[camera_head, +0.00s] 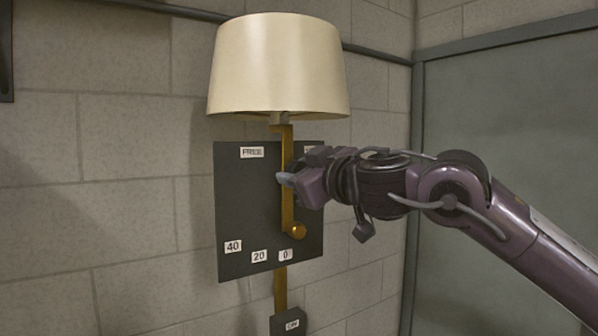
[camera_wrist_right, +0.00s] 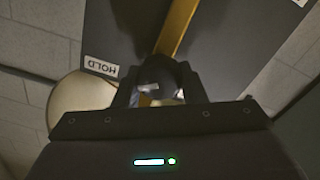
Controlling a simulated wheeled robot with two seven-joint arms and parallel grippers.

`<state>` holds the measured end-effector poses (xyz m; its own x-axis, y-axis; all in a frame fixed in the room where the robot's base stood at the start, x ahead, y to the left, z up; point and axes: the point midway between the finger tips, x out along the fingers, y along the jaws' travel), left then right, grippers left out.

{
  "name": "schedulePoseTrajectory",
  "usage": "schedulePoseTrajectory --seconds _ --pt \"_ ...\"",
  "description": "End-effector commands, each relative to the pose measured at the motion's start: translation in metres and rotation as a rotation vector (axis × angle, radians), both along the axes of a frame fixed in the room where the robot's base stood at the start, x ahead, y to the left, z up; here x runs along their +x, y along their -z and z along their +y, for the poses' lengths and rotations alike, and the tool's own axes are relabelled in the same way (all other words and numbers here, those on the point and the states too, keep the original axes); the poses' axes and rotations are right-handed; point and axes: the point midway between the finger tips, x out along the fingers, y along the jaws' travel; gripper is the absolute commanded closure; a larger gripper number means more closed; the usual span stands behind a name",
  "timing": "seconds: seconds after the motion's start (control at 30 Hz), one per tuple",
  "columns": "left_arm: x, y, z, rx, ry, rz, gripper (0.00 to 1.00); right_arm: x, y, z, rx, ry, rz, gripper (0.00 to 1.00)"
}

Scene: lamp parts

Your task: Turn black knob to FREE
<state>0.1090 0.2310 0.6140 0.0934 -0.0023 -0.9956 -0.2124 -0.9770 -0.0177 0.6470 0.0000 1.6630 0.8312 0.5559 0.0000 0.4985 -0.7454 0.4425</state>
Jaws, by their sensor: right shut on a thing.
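My right gripper (camera_head: 292,178) reaches in from the right to the upper part of a dark panel, at the brass bar. It is shut on a dark piece (camera_wrist_right: 160,75), seen between the fingers in the right wrist view, which looks like the black knob. The fingers hide most of it, so which way it points cannot be told. The white FREE label (camera_head: 252,152) is at the panel's upper left. The HOLD label (camera_wrist_right: 101,66) shows in the right wrist view; in the head view the gripper mostly covers it. My left gripper is not in view.
A cream lampshade (camera_head: 278,68) sits just above the gripper. The brass bar (camera_head: 287,212) runs down the panel (camera_head: 240,205) to an orange-brown ball (camera_head: 296,231), above labels 40, 20 and 0. A small dark box (camera_head: 288,322) is below. Block wall stands behind.

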Motion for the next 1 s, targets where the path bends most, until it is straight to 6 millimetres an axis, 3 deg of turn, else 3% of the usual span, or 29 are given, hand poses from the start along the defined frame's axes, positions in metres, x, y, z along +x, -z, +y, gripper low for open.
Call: schedulePoseTrajectory --seconds 0.47,1.0 --pt "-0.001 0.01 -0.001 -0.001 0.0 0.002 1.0 0.0 0.002 0.0 -0.091 0.001 -0.062 0.85" --pt "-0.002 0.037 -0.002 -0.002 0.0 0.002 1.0 -0.001 0.003 0.001 -0.49 0.001 -0.328 0.85"
